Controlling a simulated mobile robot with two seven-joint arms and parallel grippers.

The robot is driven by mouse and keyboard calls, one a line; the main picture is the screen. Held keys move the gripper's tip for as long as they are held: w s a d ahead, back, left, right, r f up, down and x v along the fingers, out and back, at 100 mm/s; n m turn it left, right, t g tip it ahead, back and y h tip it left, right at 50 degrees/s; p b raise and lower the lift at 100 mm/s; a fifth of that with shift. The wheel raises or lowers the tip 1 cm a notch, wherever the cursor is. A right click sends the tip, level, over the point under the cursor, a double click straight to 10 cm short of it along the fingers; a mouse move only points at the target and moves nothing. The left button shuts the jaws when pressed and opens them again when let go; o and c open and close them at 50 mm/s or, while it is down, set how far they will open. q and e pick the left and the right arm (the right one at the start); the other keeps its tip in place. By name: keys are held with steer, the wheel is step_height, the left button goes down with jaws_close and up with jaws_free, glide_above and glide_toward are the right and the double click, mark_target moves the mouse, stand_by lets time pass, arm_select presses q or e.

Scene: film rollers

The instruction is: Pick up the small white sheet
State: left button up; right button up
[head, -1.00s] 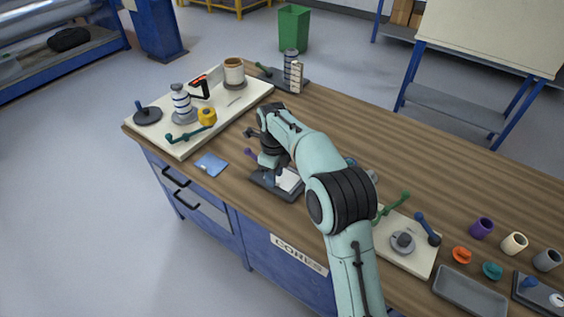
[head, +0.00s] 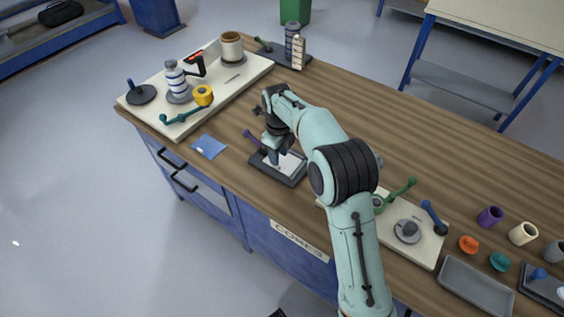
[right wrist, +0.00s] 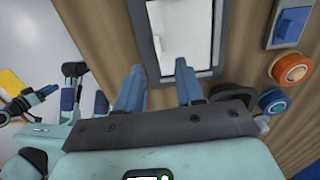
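The small white sheet (head: 291,164) lies in a dark shallow frame (head: 288,180) at the front edge of the bench. In the right wrist view the sheet (right wrist: 182,35) shows as a pale rectangle inside the dark rim. My right gripper (head: 275,159) points down at the left part of the frame, close above the sheet. In the right wrist view its two blue fingers (right wrist: 158,68) are spread apart, with nothing seen held between them.
A blue card (head: 209,147) lies left of the frame. A white board with bottles and a yellow cup (head: 203,95) is at the far left. Another board (head: 428,255) with levers is at right. Bare wood lies behind the arm.

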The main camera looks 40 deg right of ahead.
mark_target(288, 164)
step_height(288, 164, down, 5)
steer(key=shift+a+r, duration=0.1)
jaws_close()
stand_by(0.3)
